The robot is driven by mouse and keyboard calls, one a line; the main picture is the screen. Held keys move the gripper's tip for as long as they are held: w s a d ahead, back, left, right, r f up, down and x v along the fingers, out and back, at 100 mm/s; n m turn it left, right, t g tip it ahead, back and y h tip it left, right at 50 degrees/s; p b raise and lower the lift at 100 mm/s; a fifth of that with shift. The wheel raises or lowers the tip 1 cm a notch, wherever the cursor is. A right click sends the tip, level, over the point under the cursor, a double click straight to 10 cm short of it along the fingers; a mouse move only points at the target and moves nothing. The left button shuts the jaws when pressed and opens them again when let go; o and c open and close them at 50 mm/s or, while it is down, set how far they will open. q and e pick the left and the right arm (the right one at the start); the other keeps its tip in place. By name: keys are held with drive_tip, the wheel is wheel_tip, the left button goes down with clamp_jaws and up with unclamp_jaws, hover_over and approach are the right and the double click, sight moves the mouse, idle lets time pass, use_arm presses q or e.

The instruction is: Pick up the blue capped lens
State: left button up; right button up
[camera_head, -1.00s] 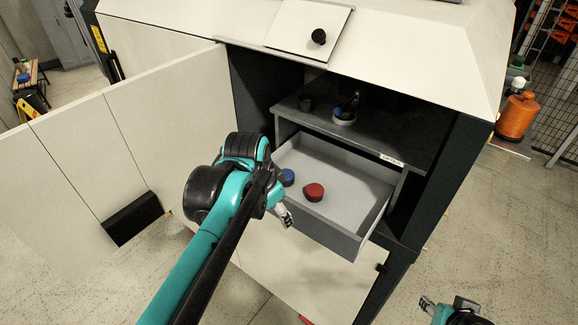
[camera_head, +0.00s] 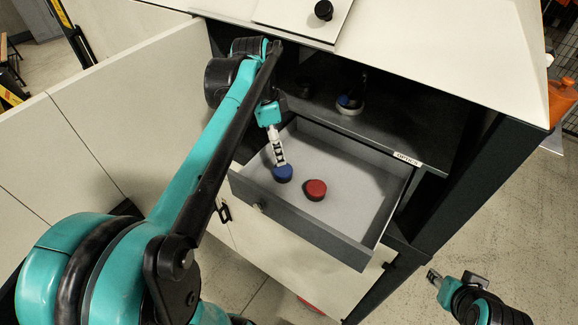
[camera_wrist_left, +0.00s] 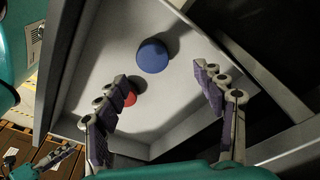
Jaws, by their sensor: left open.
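The blue capped lens (camera_head: 283,173) lies in the open drawer, near its left side. It also shows in the left wrist view (camera_wrist_left: 152,56), beyond and between the fingertips, apart from them. A red capped lens (camera_head: 316,190) lies to its right in the drawer, and in the left wrist view it is partly hidden behind a finger (camera_wrist_left: 130,99). My left gripper (camera_head: 279,158) is over the drawer, pointing down just above the blue lens. In the left wrist view its fingers (camera_wrist_left: 160,90) are spread and empty. My right gripper (camera_head: 433,279) is low at the right, away from the cabinet; its jaw state is unclear.
The grey drawer (camera_head: 320,236) is pulled out below a dark shelf (camera_head: 410,128) marked "OPTICS". The open white door (camera_head: 120,110) is at the left. The drawer's right part is clear.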

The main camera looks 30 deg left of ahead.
sight(282, 169)
use_arm(q)
drive_tip(key=shift+s+d+f, duration=0.15)
drive_tip(key=shift+s+f, duration=0.1)
drive_tip(key=shift+s+d+f, duration=0.4)
drive_tip(key=shift+s+d, duration=0.1)
drive_tip(key=shift+s, duration=0.15)
drive_tip(key=f, duration=0.1)
drive_tip(key=w+f, duration=0.1)
drive_tip(key=f, duration=0.1)
drive_tip(key=w+f, duration=0.1)
drive_tip(key=f, duration=0.1)
drive_tip(key=shift+p, duration=0.3)
drive_tip(key=shift+s+d+f, duration=0.25)
drive_tip(key=shift+s+f, duration=0.05)
drive_tip(key=shift+f, duration=0.3)
drive_tip(key=shift+w+a, duration=0.1)
drive_tip(key=shift+w, duration=0.05)
drive_tip(key=c, duration=1.3)
use_arm(e)
drive_tip(key=shift+s+d+r, duration=0.25)
drive_tip(key=shift+s+d, duration=0.1)
drive_tip(key=shift+s, duration=0.3)
